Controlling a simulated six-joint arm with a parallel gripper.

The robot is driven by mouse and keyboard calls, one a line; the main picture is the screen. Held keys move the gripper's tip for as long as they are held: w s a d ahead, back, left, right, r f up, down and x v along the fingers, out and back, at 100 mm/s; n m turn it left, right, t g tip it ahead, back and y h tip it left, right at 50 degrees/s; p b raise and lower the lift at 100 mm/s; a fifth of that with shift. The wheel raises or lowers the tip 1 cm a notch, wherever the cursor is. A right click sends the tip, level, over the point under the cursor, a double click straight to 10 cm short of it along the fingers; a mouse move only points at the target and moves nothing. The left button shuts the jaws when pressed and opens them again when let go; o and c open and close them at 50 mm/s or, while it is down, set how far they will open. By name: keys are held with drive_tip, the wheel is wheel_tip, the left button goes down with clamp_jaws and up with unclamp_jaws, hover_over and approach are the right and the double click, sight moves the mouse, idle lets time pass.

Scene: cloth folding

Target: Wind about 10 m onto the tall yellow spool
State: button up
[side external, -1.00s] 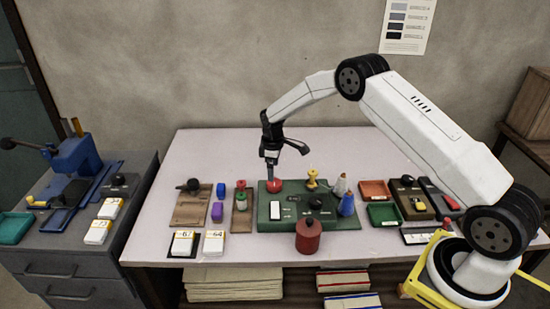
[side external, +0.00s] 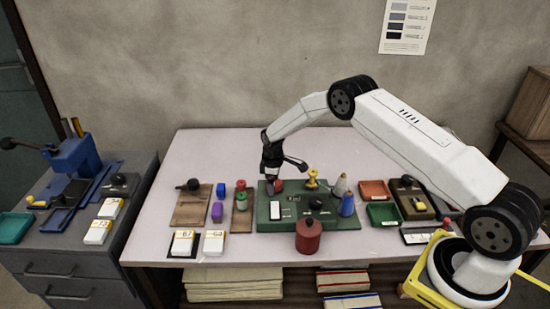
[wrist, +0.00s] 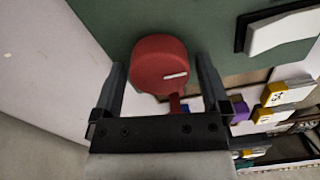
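The tall yellow spool (side external: 312,179) stands upright on the back of the green board (side external: 291,213), right of my gripper. Any thread on it is too small to tell. A round red knob (side external: 278,185) with a white mark is at the board's back left, partly hidden by my gripper (side external: 271,177). In the wrist view, the red knob (wrist: 160,62) lies between the two fingers of my gripper (wrist: 160,66). The fingers are apart, with a gap showing on each side of the knob.
A red canister (side external: 308,237) stands at the board's front edge. A blue bottle (side external: 347,204) and a grey-white bottle (side external: 340,185) stand at its right. Small red and green trays (side external: 383,213) lie further right. The table's back left (side external: 205,150) is clear.

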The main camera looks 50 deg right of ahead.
drive_tip(key=c, duration=1)
drive_tip(key=shift+o, duration=0.2)
drive_tip(key=shift+m, duration=0.4)
drive_tip(key=m, duration=0.4)
drive_tip(key=shift+d, duration=0.1)
drive_tip(key=m, duration=0.5)
drive_tip(key=o, duration=1.1)
drive_tip(key=shift+o, duration=0.2)
drive_tip(key=shift+r, duration=0.15)
